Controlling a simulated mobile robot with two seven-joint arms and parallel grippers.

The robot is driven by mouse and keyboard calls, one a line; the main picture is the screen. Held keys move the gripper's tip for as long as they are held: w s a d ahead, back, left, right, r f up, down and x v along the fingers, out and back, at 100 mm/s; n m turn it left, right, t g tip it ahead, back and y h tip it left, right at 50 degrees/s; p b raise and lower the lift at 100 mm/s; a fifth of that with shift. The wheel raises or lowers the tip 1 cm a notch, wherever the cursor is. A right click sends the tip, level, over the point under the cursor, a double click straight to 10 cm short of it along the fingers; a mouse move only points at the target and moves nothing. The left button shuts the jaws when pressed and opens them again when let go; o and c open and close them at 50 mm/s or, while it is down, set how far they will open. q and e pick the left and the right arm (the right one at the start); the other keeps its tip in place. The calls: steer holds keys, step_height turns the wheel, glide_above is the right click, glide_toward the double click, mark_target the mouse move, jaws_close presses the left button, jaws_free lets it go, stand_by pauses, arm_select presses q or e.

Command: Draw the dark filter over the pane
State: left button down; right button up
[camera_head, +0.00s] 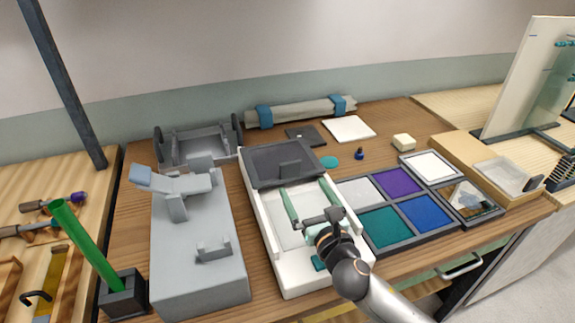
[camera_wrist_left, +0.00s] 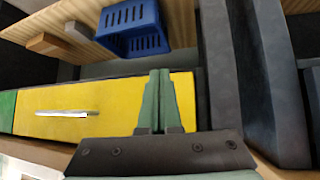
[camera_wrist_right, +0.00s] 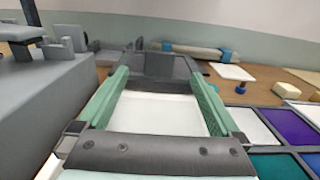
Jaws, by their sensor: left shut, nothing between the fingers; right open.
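The dark filter (camera_head: 262,162) is a dark grey panel with a raised tab (camera_head: 289,169), at the far end of a long white frame (camera_head: 287,279). The pale pane (camera_head: 287,234) lies uncovered in the frame, nearer than the filter. My right gripper (camera_head: 305,187) is open over the pane, its green fingers pointing toward the filter. In the right wrist view the filter (camera_wrist_right: 182,69) and its tab show between and beyond the fingers; contact cannot be seen. The pane also shows there (camera_wrist_right: 165,112). My left gripper (camera_wrist_left: 160,73) is shut and empty, in front of a yellow drawer front (camera_wrist_left: 110,95).
A grey stepped block (camera_head: 200,270) stands left of the frame. A grid of coloured panes (camera_head: 425,212) lies to its right. A rolled bundle (camera_head: 300,110) lies behind. A green rod (camera_head: 85,245) leans from a dark holder. A blue basket (camera_wrist_left: 133,30) shows in the left wrist view.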

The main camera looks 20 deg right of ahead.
mark_target(291, 167)
steer(key=w, duration=1)
steer(key=shift+a, duration=0.2)
steer(key=shift+c, duration=0.2)
jaws_close()
stand_by(0.4)
